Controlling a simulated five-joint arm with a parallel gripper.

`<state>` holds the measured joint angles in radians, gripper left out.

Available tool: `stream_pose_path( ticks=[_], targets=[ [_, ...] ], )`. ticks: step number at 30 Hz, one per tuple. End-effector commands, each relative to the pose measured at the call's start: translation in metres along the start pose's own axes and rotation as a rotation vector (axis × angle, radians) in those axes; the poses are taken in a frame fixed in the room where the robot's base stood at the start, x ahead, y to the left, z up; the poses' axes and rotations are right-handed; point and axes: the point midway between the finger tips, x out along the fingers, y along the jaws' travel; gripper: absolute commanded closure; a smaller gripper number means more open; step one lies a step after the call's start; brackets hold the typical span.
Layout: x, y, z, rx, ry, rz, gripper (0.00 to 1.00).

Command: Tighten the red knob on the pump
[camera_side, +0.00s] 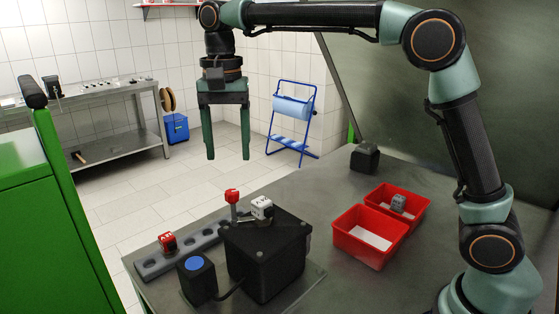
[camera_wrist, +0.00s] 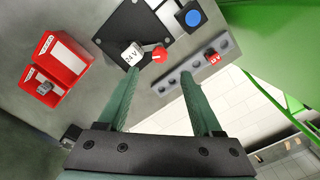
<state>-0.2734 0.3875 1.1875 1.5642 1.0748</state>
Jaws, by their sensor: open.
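The pump is a black box (camera_side: 268,262) on the grey table, with a flat plate on top. The red knob (camera_side: 232,196) stands up at its top left edge; it also shows in the wrist view (camera_wrist: 160,54). A white block (camera_side: 262,207) marked 24 V sits beside the knob on the pump's top, and shows in the wrist view (camera_wrist: 132,54). My gripper (camera_side: 228,157) hangs pointing down above the table, higher than the knob and apart from it. Its two green fingers are spread with nothing between them, also in the wrist view (camera_wrist: 155,78).
A small black box with a blue button (camera_side: 194,264) stands left of the pump. A grey rail (camera_side: 190,249) with round holes holds a red block (camera_side: 167,242). Two red bins (camera_side: 368,237) lie to the right; the far one holds a grey block (camera_side: 398,203). A green cabinet (camera_side: 50,210) stands left.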

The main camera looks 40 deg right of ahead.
Motion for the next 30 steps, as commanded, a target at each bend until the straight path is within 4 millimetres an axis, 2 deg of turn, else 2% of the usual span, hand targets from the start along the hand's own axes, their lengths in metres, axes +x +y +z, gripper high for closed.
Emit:
stream_pose_path(
  ticks=[3, 8, 22, 26, 30],
  targets=[
    [-0.017, 0.0, 0.0, 0.0, 0.001, -0.002, 0.33],
    [-0.029, 0.0, 0.0, 0.0, 0.0, -0.001, 0.33],
    [-0.033, 0.002, 0.0, -0.006, 0.002, -0.003, 0.33],
    [-0.037, 0.015, -0.003, -0.052, 0.018, -0.03, 0.33],
    [-0.041, 0.044, -0.005, -0.159, 0.062, -0.084, 0.33]
  ],
)
